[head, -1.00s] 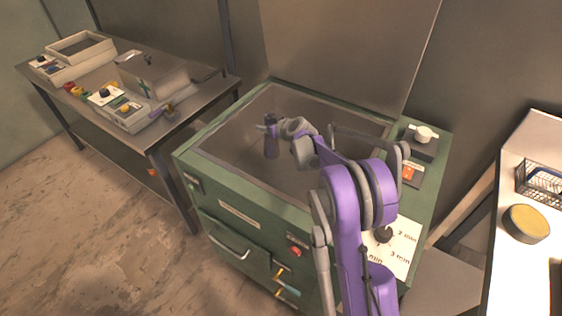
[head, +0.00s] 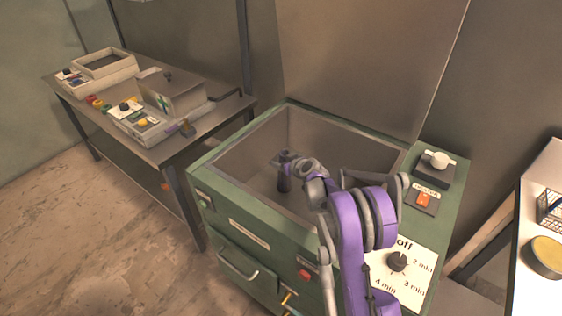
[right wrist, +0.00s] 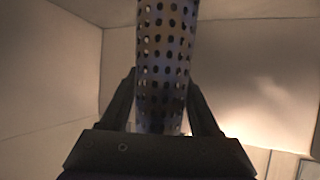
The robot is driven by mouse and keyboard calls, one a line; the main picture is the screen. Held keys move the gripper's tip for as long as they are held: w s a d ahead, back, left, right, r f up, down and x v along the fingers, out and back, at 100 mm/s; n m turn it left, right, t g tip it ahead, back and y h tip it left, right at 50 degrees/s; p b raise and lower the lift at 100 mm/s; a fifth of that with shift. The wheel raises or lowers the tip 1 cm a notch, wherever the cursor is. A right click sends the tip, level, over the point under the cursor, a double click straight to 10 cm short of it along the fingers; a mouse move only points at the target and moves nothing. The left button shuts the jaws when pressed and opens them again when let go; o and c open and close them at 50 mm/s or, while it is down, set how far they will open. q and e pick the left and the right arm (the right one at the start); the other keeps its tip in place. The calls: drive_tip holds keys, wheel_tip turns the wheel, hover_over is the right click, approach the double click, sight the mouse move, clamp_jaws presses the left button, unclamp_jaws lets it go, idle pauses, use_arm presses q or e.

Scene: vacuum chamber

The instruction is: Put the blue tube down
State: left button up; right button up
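The blue tube (right wrist: 168,50) fills the upper middle of the right wrist view. It is dark blue-grey and full of round holes. My right gripper (right wrist: 166,110) has one finger against each side of it, so it is shut on the tube. In the head view the tube (head: 284,182) looks dark and roughly upright, below my right gripper (head: 286,160). Both are within the open top of the green chamber (head: 240,213). I cannot tell whether the tube's lower end touches the chamber floor. My left gripper is not in view.
The chamber's rim surrounds my right gripper, with a dial (head: 397,262) and an orange switch (head: 424,200) on its right. A metal table (head: 205,122) with several devices stands left. A white bench with a yellow round container (head: 546,254) stands right.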

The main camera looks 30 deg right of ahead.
drive_tip(key=shift+o, duration=1.4)
drive_tip(key=shift+r, duration=0.15)
drive_tip(key=v, duration=1.2)
drive_tip(key=shift+p, duration=0.45)
